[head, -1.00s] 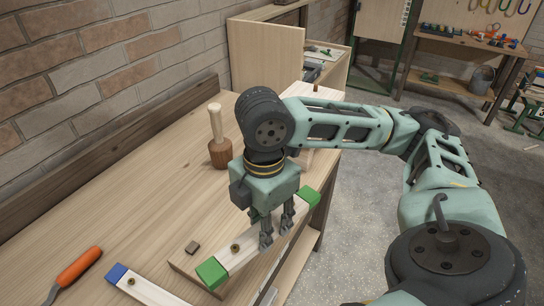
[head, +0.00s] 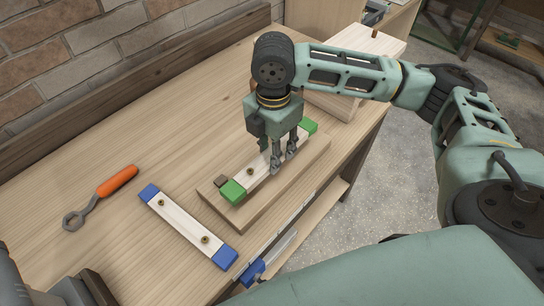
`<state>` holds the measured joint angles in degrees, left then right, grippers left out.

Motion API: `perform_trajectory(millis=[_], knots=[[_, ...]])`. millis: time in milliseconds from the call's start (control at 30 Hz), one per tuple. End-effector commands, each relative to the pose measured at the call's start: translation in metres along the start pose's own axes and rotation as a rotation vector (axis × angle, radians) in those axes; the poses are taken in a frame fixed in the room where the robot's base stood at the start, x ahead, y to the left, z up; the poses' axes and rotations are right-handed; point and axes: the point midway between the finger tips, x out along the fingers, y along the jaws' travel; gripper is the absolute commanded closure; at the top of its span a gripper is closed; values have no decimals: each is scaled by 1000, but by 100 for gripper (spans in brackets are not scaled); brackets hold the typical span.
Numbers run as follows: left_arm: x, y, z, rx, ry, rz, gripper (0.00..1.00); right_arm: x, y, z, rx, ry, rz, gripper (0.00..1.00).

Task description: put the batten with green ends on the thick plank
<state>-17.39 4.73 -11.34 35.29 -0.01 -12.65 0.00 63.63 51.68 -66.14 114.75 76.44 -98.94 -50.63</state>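The batten with green ends (head: 262,174) is pale wood with a brass-coloured knob near its near end. It lies lengthwise along the thick plank (head: 262,197), apparently flat on its top, near the bench's right edge. My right gripper (head: 283,161) points down at the batten's middle, its two fingertips visibly apart. The fingers hide part of the batten, and contact with it is hard to judge. My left arm's dark end (head: 72,291) shows only in part at the bottom left corner; its fingers cannot be made out.
A batten with blue ends (head: 186,227) lies on the bench left of the plank. An orange-handled wrench (head: 101,196) lies farther left. A pale wooden block (head: 343,97) stands behind.

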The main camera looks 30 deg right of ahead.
Motion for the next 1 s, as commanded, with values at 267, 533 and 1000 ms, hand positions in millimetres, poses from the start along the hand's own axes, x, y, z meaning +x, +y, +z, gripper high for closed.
perform_trajectory(millis=[267,533,1000], knots=[[-7,0,-5,0,8,0,60,28,4,0,0,0,-2,96],[-8,1,-8,1,11,2,60,43,5,0,-1,-1,2,96],[-9,4,-8,2,11,4,60,46,5,0,-1,-1,1,47]])
